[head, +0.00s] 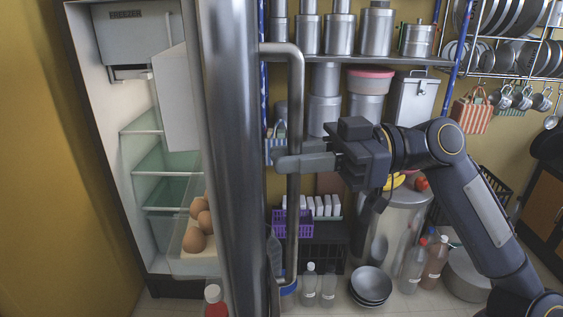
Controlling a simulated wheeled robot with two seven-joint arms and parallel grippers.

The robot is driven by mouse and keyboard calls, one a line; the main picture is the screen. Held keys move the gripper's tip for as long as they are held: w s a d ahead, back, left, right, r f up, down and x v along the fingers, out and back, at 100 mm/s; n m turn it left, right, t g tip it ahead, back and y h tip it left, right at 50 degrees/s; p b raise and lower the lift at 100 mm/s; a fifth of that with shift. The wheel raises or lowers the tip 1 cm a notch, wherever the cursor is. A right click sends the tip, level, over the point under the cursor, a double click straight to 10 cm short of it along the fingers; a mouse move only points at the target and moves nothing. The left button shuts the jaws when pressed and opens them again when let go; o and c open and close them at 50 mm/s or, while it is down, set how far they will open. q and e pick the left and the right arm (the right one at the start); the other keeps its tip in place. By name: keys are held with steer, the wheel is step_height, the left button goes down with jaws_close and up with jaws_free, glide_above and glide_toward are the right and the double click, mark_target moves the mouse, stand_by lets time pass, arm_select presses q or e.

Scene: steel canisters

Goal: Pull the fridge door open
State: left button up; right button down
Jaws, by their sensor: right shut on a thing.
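The fridge door (232,130) stands part open and is seen nearly edge-on in the head view. Its long grey bar handle (295,90) runs upright along the door's right side. My right gripper (291,163) is shut on the handle at about mid-height, with its arm coming in from the right. The fridge interior (165,150) shows to the left of the door, with a freezer box (137,40) at the top and glass shelves below. Eggs (199,222) sit in a rack on the inside of the door. My left gripper is not in view.
A shelf (400,60) with steel canisters (376,32) stands behind the handle. Below are a purple basket (281,222), bottles (411,265), stacked bowls (371,285) and a large steel drum (398,215). A yellow wall (50,160) is at left.

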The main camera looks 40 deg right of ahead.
steer(key=shift+s+d+r, duration=0.15)
steer(key=shift+s+d, duration=0.15)
steer(key=shift+d, duration=0.2)
steer(key=c, duration=1.4)
jaws_free()
steer(key=v, duration=0.7)
steer(key=shift+s+d+p, duration=0.2)
steer(key=shift+d+p, duration=0.1)
steer(key=shift+p, duration=0.1)
